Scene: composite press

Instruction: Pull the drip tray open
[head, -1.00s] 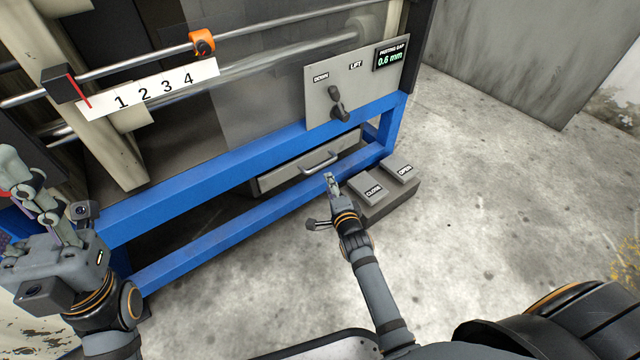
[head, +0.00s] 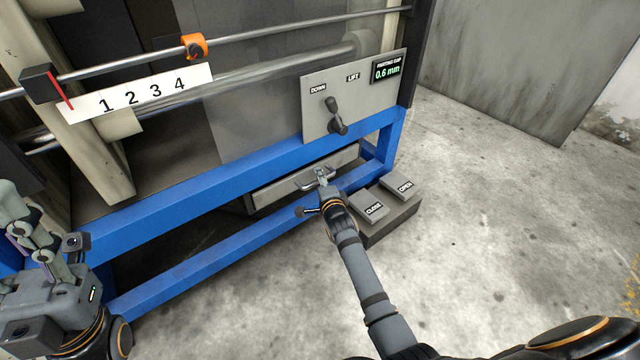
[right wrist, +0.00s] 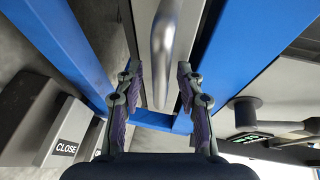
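The drip tray (head: 278,190) is a grey drawer front below the blue frame's upper rail, with a bar handle (head: 312,183) on it. In the right wrist view the metal handle (right wrist: 163,50) runs between the two fingers of my right gripper (right wrist: 158,88). The fingers are spread, with a gap on each side of the handle. In the head view my right gripper (head: 321,176) is at the right part of the handle. My left gripper (head: 20,225) is at the left edge, away from the tray; its finger spacing is unclear.
The blue lower rail (head: 215,254) runs in front of and below the tray. CLOSE (head: 370,207) and OPEN (head: 398,187) pedals sit on the floor right of my right arm. A lever panel (head: 345,95) is above. The floor in front is clear.

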